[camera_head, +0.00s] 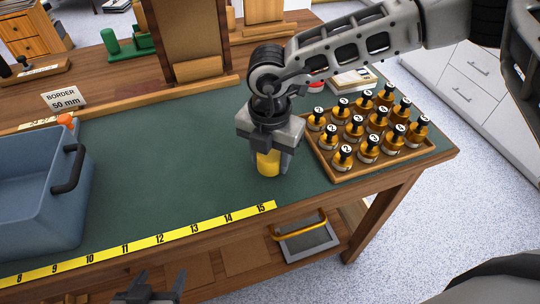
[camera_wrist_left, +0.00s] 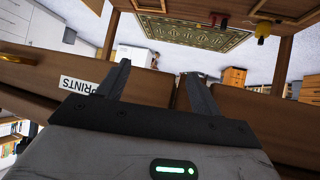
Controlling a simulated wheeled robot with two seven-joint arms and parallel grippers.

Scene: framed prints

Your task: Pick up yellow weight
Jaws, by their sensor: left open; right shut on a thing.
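The yellow weight (camera_head: 267,163) is over the green mat (camera_head: 190,150), left of the wooden tray of weights. My right gripper (camera_head: 268,153) points down and is shut on the weight, hiding its upper part. I cannot tell whether the weight's base touches the mat. My left gripper (camera_head: 148,287) is open and empty at the bottom edge of the head view, in front of the table. Its two spread fingers also show in the left wrist view (camera_wrist_left: 158,88), with nothing between them.
The wooden tray (camera_head: 385,165) holds several amber weights with black knobs at the table's right end. A blue-grey bin (camera_head: 35,200) stands at the left. A yellow ruler strip (camera_head: 160,238) runs along the front edge. A sign reading "BORDER 50 mm" (camera_head: 65,99) stands behind. Mat between bin and weight is clear.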

